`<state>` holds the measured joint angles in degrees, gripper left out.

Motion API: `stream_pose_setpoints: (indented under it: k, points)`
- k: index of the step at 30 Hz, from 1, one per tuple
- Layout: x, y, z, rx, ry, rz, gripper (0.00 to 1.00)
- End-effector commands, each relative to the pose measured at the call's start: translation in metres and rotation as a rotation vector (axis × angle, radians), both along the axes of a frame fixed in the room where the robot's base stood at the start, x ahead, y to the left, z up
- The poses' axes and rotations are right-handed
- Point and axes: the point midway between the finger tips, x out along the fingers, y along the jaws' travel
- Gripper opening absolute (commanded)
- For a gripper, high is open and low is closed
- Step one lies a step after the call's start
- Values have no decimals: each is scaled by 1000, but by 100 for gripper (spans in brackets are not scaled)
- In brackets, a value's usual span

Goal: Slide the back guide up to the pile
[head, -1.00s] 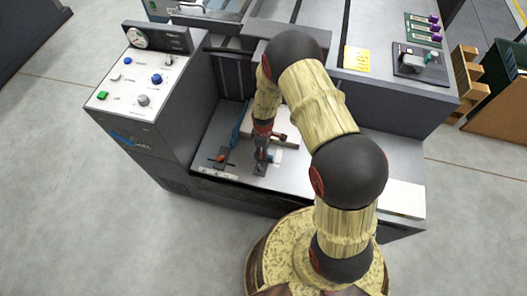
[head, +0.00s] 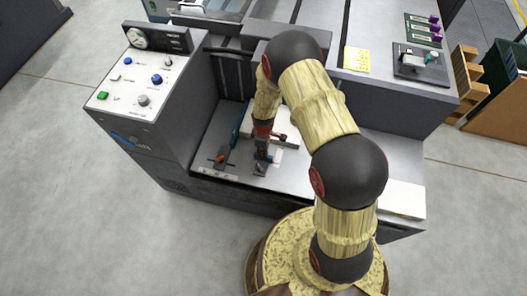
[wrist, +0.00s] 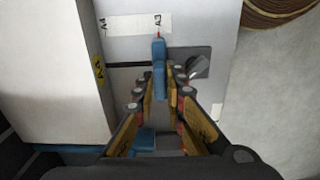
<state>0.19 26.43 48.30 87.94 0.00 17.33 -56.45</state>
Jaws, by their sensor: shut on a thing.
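The back guide (wrist: 158,58) is a blue upright with a small red pointer at the A3 mark of a white scale strip (wrist: 130,26) in the wrist view. My gripper (wrist: 159,78) has its fingers on either side of the guide and is shut on it. The pile (wrist: 50,75) is a thick white block to its left, with a yellow A4 tag on its edge. A strip of grey table shows between pile and guide. In the head view the pile (head: 287,137) is partly hidden by my arm, and my gripper (head: 261,163) stands in front of it.
A grey lever (wrist: 198,67) sits right of the guide. In the head view a blue bar (head: 238,124) runs along the pile's left side, and an orange-knobbed clamp (head: 219,158) lies to the left. A control box (head: 145,85) rises further left. Bare table lies to the right.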

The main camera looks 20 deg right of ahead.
Motion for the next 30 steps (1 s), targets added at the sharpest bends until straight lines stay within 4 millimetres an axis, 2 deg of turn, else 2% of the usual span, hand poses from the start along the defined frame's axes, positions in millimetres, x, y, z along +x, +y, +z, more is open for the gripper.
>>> stream_pose_setpoints:
  k: [8, 15, 19, 30]
  points:
    - [6, -4, -1, 0, -1, -1, 0]
    - [51, -33, -2, -1, -3, -3, 0]
    - [68, -45, -1, 0, -2, -2, 0]
    - [73, -48, 0, -1, -1, 0, 0]
